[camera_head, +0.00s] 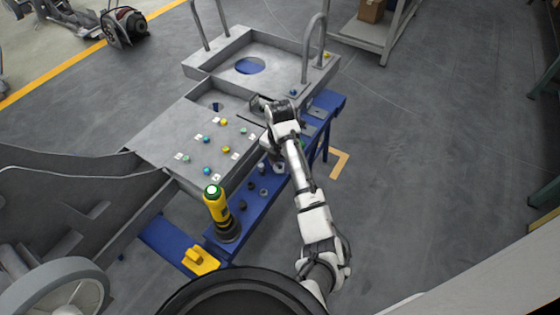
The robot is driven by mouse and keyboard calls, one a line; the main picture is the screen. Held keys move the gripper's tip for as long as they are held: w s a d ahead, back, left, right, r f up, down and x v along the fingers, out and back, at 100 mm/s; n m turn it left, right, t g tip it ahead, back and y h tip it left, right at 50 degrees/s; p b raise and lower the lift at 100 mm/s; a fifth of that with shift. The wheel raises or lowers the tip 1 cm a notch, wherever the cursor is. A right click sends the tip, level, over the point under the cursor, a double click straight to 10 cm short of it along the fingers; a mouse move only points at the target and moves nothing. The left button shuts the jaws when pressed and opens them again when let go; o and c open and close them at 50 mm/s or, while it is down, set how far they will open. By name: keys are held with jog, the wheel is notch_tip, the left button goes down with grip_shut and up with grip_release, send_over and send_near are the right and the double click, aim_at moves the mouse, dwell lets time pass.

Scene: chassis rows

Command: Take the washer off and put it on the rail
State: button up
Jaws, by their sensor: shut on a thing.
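My gripper (257,103) is at the right side of the grey chassis plate (160,130), near the raised frame with the round hole. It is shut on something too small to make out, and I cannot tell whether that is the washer. Several coloured caps, such as a yellow one (226,150) and a blue one (207,143), stand on the plate, some beside small white labels. I cannot make out a washer among them. The chassis side rail (85,188) runs along the left. My wrist hides part of the plate's right edge.
A blue bench (222,245) below carries several small dark parts (263,192) and a yellow-black tool (217,208) standing upright. Grey hoop handles (314,45) rise from the frame. A shelf (372,32) stands at the back. The floor on the right is clear.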

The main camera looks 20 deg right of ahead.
jog(key=shift+f, duration=0.45)
dwell(0.3)
jog(key=o, duration=0.9)
jog(key=shift+w+r, duration=0.1)
jog(key=shift+r, duration=0.5)
notch_tip(320, 180, up, 13)
jog(key=p, duration=0.3)
jog(key=shift+f, duration=0.15)
